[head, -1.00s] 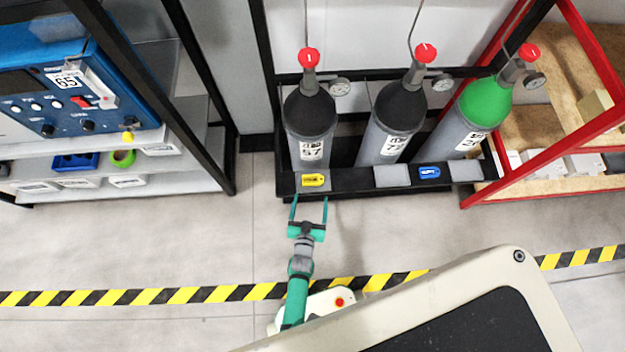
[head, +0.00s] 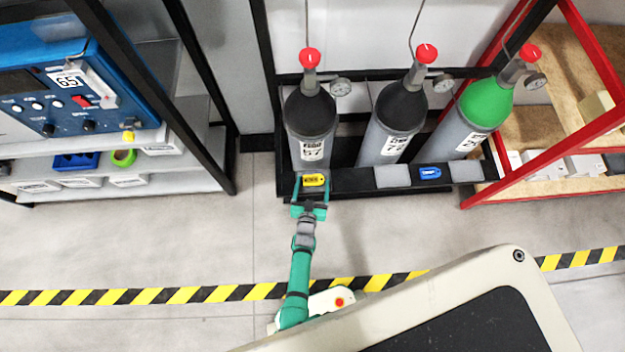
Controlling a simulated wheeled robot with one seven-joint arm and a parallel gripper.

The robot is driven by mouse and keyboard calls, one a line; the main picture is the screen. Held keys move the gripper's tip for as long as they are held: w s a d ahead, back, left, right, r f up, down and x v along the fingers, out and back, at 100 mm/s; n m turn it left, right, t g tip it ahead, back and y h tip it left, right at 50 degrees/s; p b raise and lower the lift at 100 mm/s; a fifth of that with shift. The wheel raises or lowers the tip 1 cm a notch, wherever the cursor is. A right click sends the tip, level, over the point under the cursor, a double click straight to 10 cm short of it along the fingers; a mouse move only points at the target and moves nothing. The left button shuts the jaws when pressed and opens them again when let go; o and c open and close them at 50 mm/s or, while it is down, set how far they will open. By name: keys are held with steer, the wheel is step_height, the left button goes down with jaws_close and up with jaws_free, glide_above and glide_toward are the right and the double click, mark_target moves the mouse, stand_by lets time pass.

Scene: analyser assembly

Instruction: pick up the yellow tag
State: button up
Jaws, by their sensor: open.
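The yellow tag (head: 314,180) lies on a light pad on the black front rail (head: 345,178) of the gas cylinder rack, below the leftmost cylinder. My gripper (head: 313,184) is open, with its two teal fingers at the left and right of the yellow tag. I cannot tell whether the fingers touch the tag. The tag's face shows between them.
A blue tag (head: 430,173) lies further right on the same rail. Several cylinders stand behind the rail, the leftmost dark-topped one (head: 309,118) nearest. A black shelf (head: 215,150) stands left and a red-framed shelf (head: 560,150) right.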

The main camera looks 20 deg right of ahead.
steer(key=c, duration=0.8)
steer(key=shift+r, duration=0.15)
